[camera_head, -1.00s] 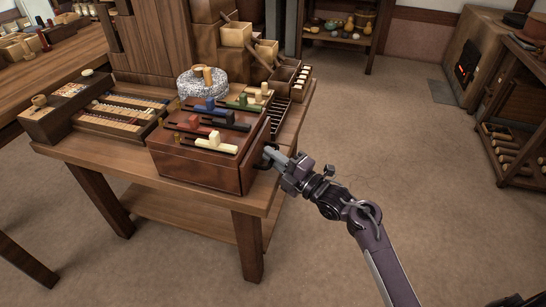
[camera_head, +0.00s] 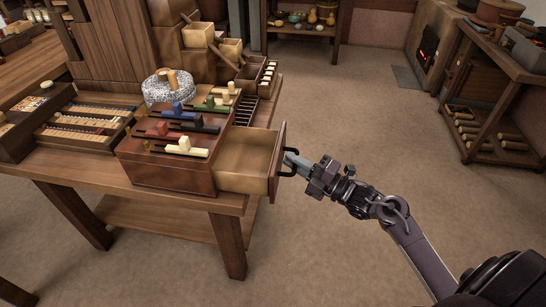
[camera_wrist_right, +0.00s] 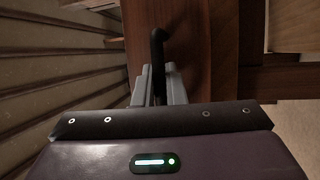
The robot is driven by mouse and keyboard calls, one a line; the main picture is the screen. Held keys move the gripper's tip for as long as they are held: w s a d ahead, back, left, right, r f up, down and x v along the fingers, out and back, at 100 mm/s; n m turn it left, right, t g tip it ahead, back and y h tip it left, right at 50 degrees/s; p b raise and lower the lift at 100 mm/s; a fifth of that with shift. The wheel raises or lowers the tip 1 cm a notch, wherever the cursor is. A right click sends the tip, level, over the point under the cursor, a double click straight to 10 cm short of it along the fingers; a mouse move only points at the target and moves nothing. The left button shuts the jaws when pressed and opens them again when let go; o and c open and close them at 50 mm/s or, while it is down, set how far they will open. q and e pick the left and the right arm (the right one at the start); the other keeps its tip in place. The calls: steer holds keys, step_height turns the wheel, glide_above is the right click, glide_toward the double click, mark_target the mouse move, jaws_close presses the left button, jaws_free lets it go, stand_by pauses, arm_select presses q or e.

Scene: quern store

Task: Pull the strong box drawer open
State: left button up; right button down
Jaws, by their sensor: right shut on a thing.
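The strong box (camera_head: 168,173) is a reddish-brown wooden box on the table, with several coloured sliders on its top. Its drawer (camera_head: 247,160) sticks out from the right side, and its inside looks empty. My right gripper (camera_head: 290,159) is shut on the black drawer handle (camera_head: 287,172) at the drawer's outer face. In the right wrist view the handle (camera_wrist_right: 158,45) stands between the fingers of the right gripper (camera_wrist_right: 158,80), against the reddish wooden front. My left gripper is not in view.
The strong box stands on a wooden table (camera_head: 230,205) beside a bead tray (camera_head: 85,122) and a speckled millstone (camera_head: 168,88). Bins and small trays stand behind it. The floor (camera_head: 350,110) to the right is clear, up to a shelf rack (camera_head: 490,130) and a stove (camera_head: 432,60).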

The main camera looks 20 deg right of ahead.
steer(key=shift+s+d+f, duration=0.1)
steer(key=shift+s+d, duration=0.05)
steer(key=shift+d, duration=0.05)
steer(key=c, duration=1.8)
jaws_free()
steer(key=v, duration=0.7)
steer(key=shift+s+d+p, duration=0.2)
steer(key=shift+s+p, duration=0.05)
steer(key=shift+p, duration=0.05)
